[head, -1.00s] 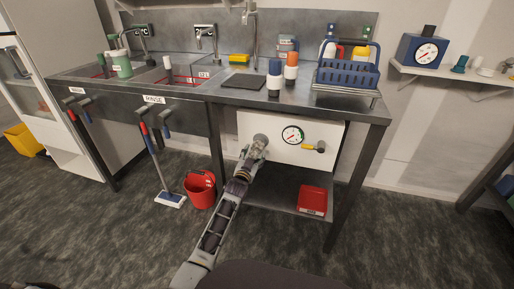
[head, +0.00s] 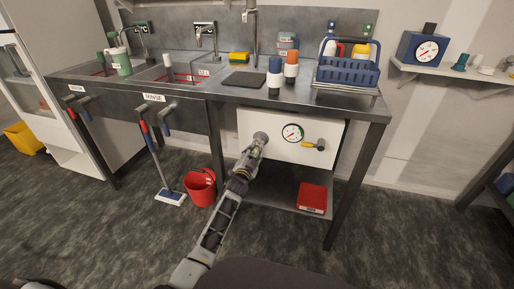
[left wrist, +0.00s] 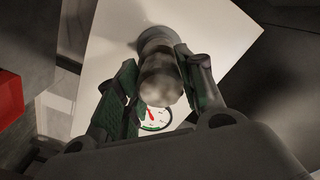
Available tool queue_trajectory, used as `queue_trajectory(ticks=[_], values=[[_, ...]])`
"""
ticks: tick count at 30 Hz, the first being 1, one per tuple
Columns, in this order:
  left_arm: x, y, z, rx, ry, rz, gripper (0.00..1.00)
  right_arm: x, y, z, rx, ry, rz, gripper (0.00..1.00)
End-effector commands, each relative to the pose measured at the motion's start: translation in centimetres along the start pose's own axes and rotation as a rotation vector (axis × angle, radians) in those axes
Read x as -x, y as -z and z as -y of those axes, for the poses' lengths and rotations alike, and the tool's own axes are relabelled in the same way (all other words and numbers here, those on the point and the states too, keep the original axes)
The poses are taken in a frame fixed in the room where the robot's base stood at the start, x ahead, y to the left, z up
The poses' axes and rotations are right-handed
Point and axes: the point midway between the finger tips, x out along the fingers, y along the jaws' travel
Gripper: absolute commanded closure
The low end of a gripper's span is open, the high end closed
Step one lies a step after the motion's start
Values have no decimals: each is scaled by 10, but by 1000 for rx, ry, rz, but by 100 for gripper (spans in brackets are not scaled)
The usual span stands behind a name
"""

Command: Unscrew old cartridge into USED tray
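The old cartridge (head: 261,137) is a short grey cylinder standing out of the white panel under the bench, left of a round gauge. My left gripper (head: 254,149) is at it. In the left wrist view the mottled grey cartridge (left wrist: 160,80) sits between the two green-padded fingers of the left gripper (left wrist: 158,88), which appear closed against its sides. Its far end meets the white panel. The red tray (head: 312,197) lies on the lower shelf at right; its label is too small to read. A red edge of it shows in the left wrist view (left wrist: 12,98). My right gripper is out of view.
The gauge (head: 292,133) and a yellow-handled valve (head: 314,145) are right of the cartridge on the panel. A red bucket (head: 201,188) and a mop (head: 170,197) stand on the floor to the left. Bench legs frame the lower shelf.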

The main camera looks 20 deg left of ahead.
Motion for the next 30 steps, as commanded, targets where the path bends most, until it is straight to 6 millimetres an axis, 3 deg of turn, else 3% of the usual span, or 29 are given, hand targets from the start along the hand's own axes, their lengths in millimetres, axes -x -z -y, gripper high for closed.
queue_trajectory(ticks=[1, 6, 14, 30], values=[[0, 0, 0, 1, 0, 0, 73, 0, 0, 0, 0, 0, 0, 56], [0, 0, 0, 1, 0, 0, 91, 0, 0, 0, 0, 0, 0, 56], [0, 1, 0, 110, -1, 2, 91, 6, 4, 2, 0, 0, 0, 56], [0, 2, 1, 638, 0, 1, 91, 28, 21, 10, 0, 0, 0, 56]])
